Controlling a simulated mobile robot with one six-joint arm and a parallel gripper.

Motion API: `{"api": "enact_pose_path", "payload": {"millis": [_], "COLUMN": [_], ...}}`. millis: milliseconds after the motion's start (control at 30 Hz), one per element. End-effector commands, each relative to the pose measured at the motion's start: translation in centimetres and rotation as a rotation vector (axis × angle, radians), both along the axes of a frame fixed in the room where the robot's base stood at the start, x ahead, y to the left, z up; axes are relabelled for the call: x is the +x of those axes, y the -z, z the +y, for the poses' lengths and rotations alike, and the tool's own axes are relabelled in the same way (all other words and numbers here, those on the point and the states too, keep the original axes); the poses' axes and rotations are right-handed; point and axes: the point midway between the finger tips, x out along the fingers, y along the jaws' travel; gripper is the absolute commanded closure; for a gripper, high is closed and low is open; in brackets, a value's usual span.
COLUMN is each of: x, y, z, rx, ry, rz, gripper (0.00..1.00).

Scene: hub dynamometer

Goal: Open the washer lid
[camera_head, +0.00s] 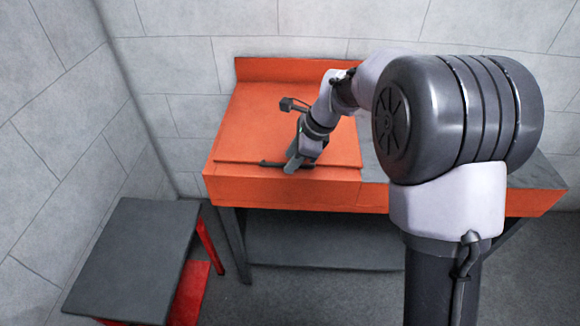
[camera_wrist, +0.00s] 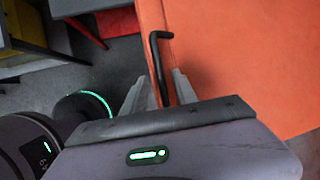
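The orange washer (camera_head: 290,193) stands against the back wall. Its orange lid (camera_head: 245,125) lies flat on the left part of the top and also fills the right of the wrist view (camera_wrist: 235,60). A black bar handle (camera_head: 270,163) is at the lid's front edge. In the wrist view the handle (camera_wrist: 157,58) runs down between my two fingers. My gripper (camera_wrist: 160,88) is open, with one finger on each side of the handle and a visible gap to each. In the head view my gripper (camera_head: 293,165) is low at the front edge and hides part of the handle.
A dark-topped stand (camera_head: 140,250) with red legs is at the lower left. A dark shelf (camera_head: 320,253) runs under the washer. Grey block walls (camera_head: 190,90) close in behind and at the left. Grey floor is clear in front of the washer.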

Motion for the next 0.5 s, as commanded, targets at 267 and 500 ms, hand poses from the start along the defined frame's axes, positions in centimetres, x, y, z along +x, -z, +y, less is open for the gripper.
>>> {"api": "enact_pose_path", "payload": {"millis": [267, 500], "x": [0.26, 0.24], "y": [1.03, 1.00], "z": [0.47, 0.45], "rx": [0.000, 0.000], "ry": [-0.001, -0.001], "rz": [-0.001, -0.001], "gripper": [0.66, 0.91]}}
